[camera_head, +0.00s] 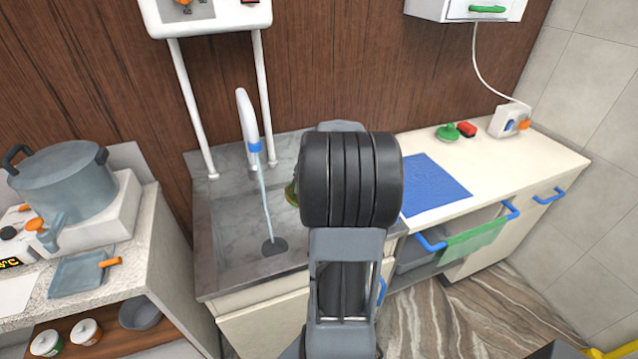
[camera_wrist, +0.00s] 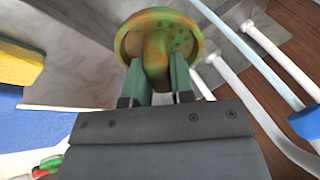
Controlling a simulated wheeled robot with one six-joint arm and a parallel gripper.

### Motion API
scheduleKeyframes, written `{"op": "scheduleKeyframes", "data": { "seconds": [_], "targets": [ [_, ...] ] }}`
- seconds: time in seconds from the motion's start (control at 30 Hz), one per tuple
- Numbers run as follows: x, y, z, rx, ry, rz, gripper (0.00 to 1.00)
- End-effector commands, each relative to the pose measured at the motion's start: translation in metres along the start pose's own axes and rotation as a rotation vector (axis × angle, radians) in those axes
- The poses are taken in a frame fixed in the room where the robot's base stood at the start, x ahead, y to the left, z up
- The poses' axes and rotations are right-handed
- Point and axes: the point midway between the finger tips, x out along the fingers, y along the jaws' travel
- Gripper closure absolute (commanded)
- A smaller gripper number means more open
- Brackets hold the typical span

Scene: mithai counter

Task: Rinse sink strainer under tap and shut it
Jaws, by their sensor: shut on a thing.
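The sink strainer (camera_wrist: 158,45) is a round disc, mottled green and orange-brown, with small holes on its face. My gripper (camera_wrist: 160,85) is shut on its stem in the wrist view. In the head view only the strainer's green edge (camera_head: 291,194) shows left of my arm, over the sink; my arm hides the gripper fingers there. The white tap (camera_head: 247,118) with a blue collar (camera_head: 255,147) is running. Its thin stream (camera_head: 265,205) falls to the dark drain (camera_head: 273,247) in the grey sink (camera_head: 228,240). The strainer appears right of the stream, apart from it.
A blue mat (camera_head: 432,184) lies on the counter to the right, with a green item (camera_head: 447,132) and red item (camera_head: 467,129) behind it. A large pot (camera_head: 63,181) stands on the left counter. White pipes (camera_head: 190,105) rise behind the sink.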

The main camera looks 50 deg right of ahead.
Motion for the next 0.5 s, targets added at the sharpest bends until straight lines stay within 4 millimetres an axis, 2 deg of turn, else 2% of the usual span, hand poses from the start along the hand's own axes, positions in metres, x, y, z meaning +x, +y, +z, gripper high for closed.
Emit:
{"op": "scheduleKeyframes", "data": {
  "seconds": [0.03, 0.1, 0.2, 0.33, 0.5],
  "targets": [
    [-0.009, 0.011, -0.004, 0.026, 0.017, -0.011, 1.0],
    [-0.018, 0.021, -0.008, 0.048, 0.032, -0.024, 1.0],
    [-0.025, 0.028, -0.011, 0.066, 0.044, -0.036, 1.0],
    [-0.026, 0.028, -0.013, 0.074, 0.048, -0.041, 1.0],
    [-0.017, 0.017, -0.015, 0.073, 0.046, -0.041, 1.0]
  ]
}}
